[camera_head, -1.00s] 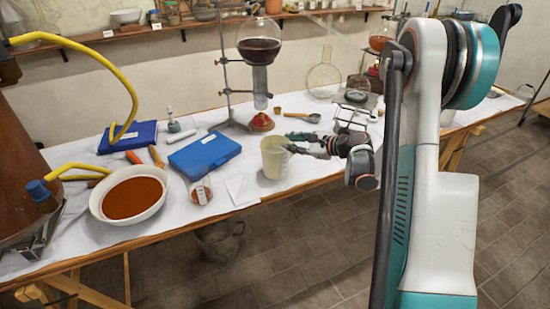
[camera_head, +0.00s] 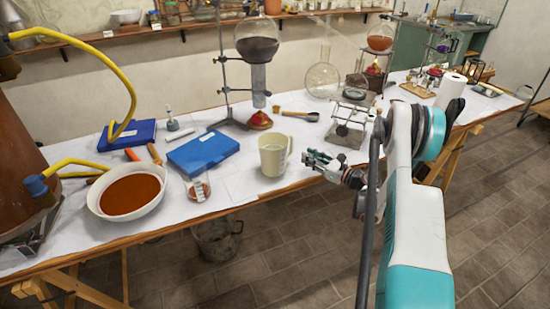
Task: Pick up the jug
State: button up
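The jug (camera_head: 272,160) is a cream-coloured, upright vessel with a handle on its right side. It stands on the white-covered table near the front edge, right of the blue case. My gripper (camera_head: 308,157) is to the right of the jug, at about the height of its handle. Its fingers point left toward the jug, with a small gap between them and the handle in the picture. The fingers look spread apart, with nothing between them. The wrist behind them is partly hidden by my arm.
A blue case (camera_head: 203,151) and a small glass beaker (camera_head: 197,188) stand left of the jug. A bowl of red-brown stuff (camera_head: 130,194) is farther left. A flask stand (camera_head: 224,75) rises behind. A lab jack (camera_head: 350,125) is at the back right. A bucket (camera_head: 217,240) is on the floor.

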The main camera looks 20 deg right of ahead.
aim_at(291, 147)
jog(key=b+x, duration=0.3)
jog(key=x, duration=0.6)
jog(key=shift+w+a+r, duration=0.1)
jog(key=shift+w+r, duration=0.05)
jog(key=shift+w, duration=0.2)
jog(key=shift+c, duration=0.4)
grip_shut()
